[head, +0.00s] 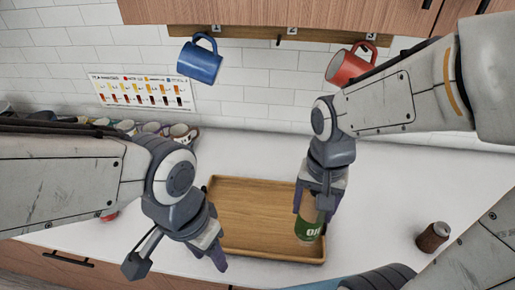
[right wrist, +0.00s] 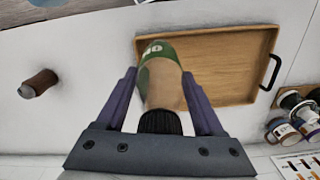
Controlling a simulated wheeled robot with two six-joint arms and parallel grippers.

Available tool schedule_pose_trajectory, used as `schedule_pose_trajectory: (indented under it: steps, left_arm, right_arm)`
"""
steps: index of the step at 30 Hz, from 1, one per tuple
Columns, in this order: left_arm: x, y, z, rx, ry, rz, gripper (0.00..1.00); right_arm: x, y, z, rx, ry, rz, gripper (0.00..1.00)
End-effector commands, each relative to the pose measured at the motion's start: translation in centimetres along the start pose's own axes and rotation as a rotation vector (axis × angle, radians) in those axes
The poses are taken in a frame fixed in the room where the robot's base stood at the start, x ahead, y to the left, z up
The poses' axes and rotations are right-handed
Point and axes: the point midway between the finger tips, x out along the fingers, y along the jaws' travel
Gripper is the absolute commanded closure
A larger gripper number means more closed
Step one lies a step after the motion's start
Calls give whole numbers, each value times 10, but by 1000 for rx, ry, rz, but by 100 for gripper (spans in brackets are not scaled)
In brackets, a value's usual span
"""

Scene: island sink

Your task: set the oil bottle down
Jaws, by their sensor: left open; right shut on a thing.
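I cannot tell whether the bottle's base touches the tray. My left gripper (head: 214,254) is open and empty at the tray's front left corner.
A brown jar (head: 432,236) stands on the white counter right of the tray. A blue mug (head: 200,63) and a red mug (head: 350,66) hang at the back wall. Several cups (head: 180,132) stand at the back left. The tray's middle is bare.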

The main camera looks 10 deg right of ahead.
Motion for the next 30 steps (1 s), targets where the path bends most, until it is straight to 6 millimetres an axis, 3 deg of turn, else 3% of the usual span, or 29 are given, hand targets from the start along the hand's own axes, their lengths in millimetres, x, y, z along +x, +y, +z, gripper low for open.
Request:
schedule_pose_trajectory:
  steps: [18,25,30]
  left_arm:
    - [-20,2,-1,-1,0,0,50]
    - [-23,2,-1,-1,0,0,50]
    - [-30,2,-2,-1,0,0,50]
  right_arm:
    - [60,-38,-95,0,-1,1,100]
    - [72,-41,-104,1,-1,1,100]
    - [96,-40,-103,1,-3,2,100]
